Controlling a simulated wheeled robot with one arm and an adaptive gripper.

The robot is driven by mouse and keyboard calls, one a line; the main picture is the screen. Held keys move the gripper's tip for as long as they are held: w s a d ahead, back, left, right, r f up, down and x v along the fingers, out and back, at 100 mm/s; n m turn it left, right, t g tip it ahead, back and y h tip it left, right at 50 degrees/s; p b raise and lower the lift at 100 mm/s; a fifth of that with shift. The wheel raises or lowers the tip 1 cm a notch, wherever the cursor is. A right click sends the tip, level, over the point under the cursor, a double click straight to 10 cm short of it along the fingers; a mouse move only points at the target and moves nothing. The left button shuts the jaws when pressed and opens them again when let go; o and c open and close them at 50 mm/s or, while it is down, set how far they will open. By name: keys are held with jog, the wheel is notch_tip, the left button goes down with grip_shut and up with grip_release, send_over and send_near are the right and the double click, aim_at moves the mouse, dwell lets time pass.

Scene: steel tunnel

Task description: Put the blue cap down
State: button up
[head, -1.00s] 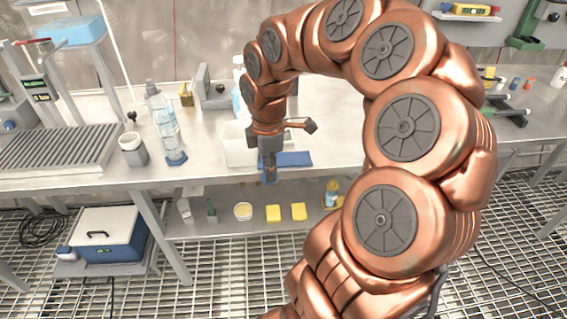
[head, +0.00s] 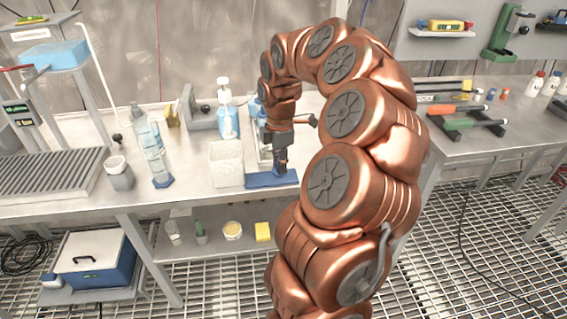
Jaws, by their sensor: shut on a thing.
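My gripper (head: 280,168) points down over the blue mat (head: 258,181) at the front edge of the bench. It is shut on the blue cap, which is too small and too much covered by the fingers to make out clearly. I cannot tell whether the cap touches the mat or hangs just above it. A white open box (head: 227,166) stands just left of the mat.
A bottle with a blue base (head: 153,148), a grey cup (head: 119,173) and a spray bottle (head: 227,117) stand on the bench. Yellow and white items lie on the lower shelf (head: 200,243). A second bench (head: 470,135) at right holds tools.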

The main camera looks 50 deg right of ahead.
jog(key=shift+w+d+f, duration=0.1)
jog(key=shift+w+d, duration=0.2)
jog(key=shift+d, duration=0.3)
jog(key=shift+w+d, duration=0.3)
jog(key=shift+d, duration=0.3)
jog(key=shift+w+d+f, duration=0.1)
jog(key=shift+w+d, duration=0.2)
jog(key=shift+d, duration=0.3)
jog(key=shift+f+p, duration=0.5)
jog(key=shift+f, duration=1.25)
jog(key=shift+f, duration=0.15)
jog(key=o, duration=0.8)
jog(key=shift+o, duration=0.2)
notch_tip(320, 180, up, 12)
jog(key=shift+r+b, duration=0.2)
jog(key=shift+b, duration=0.15)
